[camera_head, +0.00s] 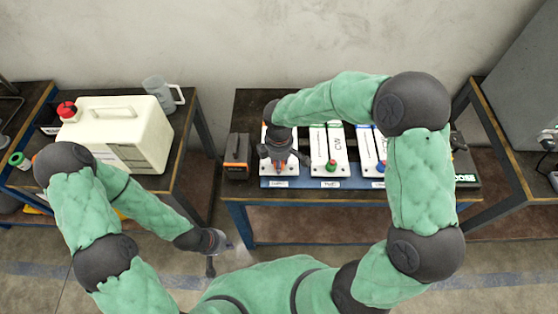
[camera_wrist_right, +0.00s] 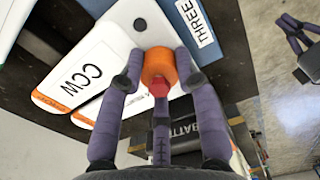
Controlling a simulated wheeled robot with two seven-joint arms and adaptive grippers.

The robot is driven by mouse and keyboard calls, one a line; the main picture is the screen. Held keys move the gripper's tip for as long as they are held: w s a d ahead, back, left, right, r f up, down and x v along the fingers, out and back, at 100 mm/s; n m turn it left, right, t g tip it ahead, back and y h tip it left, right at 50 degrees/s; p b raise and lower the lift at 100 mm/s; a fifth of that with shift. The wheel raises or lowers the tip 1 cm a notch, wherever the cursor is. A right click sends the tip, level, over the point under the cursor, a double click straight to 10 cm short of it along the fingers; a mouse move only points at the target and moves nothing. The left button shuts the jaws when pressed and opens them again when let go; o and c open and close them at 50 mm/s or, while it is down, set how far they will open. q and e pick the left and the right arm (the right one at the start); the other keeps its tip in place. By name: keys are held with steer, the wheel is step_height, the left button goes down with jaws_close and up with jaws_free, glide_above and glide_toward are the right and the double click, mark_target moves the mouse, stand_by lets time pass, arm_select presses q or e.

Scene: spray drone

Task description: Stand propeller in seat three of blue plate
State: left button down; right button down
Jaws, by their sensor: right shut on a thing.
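The blue plate (camera_head: 305,183) lies on the middle table and carries white propellers in a row. My right gripper (camera_head: 280,160) is over its left end, with its fingers pointing down. In the right wrist view, its fingers (camera_wrist_right: 158,82) are closed around the orange hub (camera_wrist_right: 158,64) of a white propeller marked CCW (camera_wrist_right: 75,80). The seat label THREE (camera_wrist_right: 195,22) is on the plate beside that propeller. Whether the propeller is fully seated is hidden. My left gripper (camera_head: 213,247) hangs low in front of the left table, away from the plate; its jaw state is unclear.
A white propeller marked CW (camera_head: 338,145) with a red and green hub stands in the plate's middle. A blue-marked propeller (camera_head: 367,150) is right of it, partly behind my arm. A dark box (camera_head: 237,155) is left of the plate. A cream canister (camera_head: 140,130) occupies the left table.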

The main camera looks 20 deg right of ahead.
steer(key=shift+f, duration=0.15)
steer(key=c, duration=0.8)
jaws_free()
step_height(320, 180, up, 12)
stand_by(0.5)
